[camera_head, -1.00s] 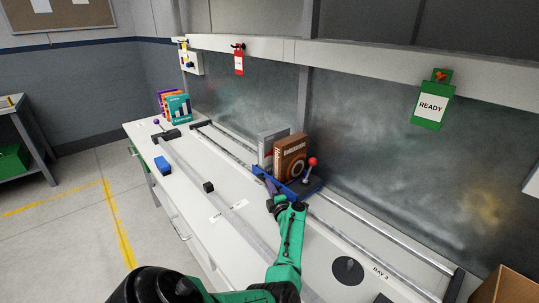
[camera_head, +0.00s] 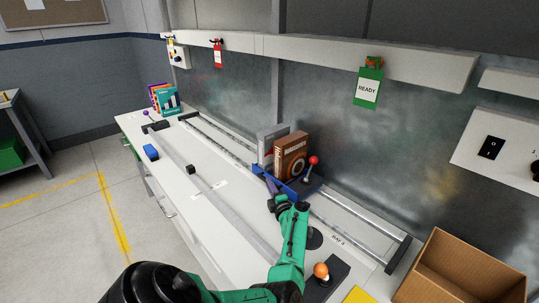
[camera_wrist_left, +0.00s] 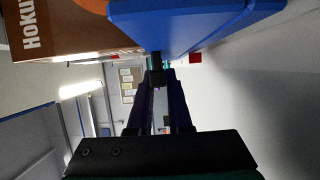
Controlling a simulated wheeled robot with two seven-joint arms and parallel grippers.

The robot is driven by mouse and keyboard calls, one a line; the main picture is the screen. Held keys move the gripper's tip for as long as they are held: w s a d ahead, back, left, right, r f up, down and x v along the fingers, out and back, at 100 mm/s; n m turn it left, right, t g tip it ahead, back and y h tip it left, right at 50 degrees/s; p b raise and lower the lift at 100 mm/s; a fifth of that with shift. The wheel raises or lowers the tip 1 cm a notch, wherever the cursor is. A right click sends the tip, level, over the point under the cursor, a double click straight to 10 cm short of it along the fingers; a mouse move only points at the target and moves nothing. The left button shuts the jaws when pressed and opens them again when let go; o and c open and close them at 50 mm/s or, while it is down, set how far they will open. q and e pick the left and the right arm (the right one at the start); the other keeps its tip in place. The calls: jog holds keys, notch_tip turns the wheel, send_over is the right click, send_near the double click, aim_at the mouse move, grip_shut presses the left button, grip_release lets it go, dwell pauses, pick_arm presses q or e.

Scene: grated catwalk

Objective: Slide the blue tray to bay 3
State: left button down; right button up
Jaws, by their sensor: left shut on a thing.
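The blue tray (camera_head: 313,190) sits on the metal rails along the bench, bearing a grey upright binder or book (camera_head: 267,143) and a brown box-like book (camera_head: 291,156). A red-knobbed lever (camera_head: 313,161) stands at its right end. My left gripper (camera_head: 273,201) is at the tray's near side, shut on a part of it; the arm partly hides the grip. In the left wrist view the tray (camera_wrist_left: 190,22) fills the top, just beyond the fingertips (camera_wrist_left: 157,70). The BAY 3 label (camera_head: 337,241) lies on the bench right of the tray. My right gripper is not in view.
The rails (camera_head: 350,232) run on right to a black end stop (camera_head: 398,254). An orange-knobbed control (camera_head: 321,271) and an open cardboard box (camera_head: 460,268) are at the right.

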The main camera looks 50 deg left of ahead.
pick_arm(q)
jog(key=shift+w+d, duration=0.1)
jog(key=shift+d, duration=0.15)
jog(key=c, duration=0.8)
grip_release()
jog(key=shift+c, duration=0.2)
